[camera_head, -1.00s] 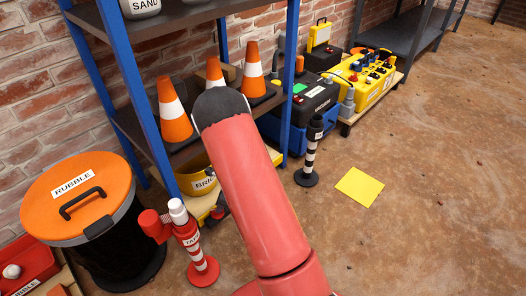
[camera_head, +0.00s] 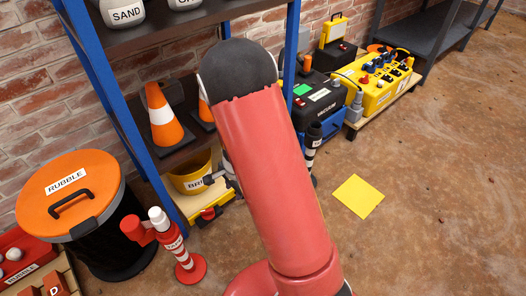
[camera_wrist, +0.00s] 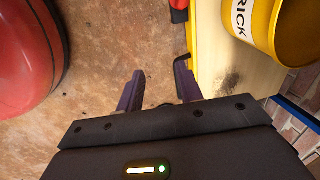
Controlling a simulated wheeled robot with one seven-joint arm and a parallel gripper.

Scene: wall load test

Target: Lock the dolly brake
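The dolly (camera_head: 230,209) is a low yellow-edged wooden board on the floor under the shelf rack. It carries a yellow bucket (camera_head: 190,182) with a BRICK label. A red and black part (camera_head: 208,214), seemingly the brake pedal, sits at the dolly's front edge. In the wrist view, the dolly board (camera_wrist: 209,75) and bucket (camera_wrist: 262,25) are at the right, and a red and black part (camera_wrist: 179,10) is at the top. My gripper (camera_wrist: 160,70) is open and empty, its right finger close beside the dolly's edge. In the head view my arm hides most of the gripper.
A red-white post (camera_head: 182,250) stands in front of the dolly's left side. A rubble bin (camera_head: 115,235) is at the left. A dark post (camera_head: 312,142) is partly hidden behind my arm. Open floor with a yellow sheet (camera_head: 358,196) lies to the right.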

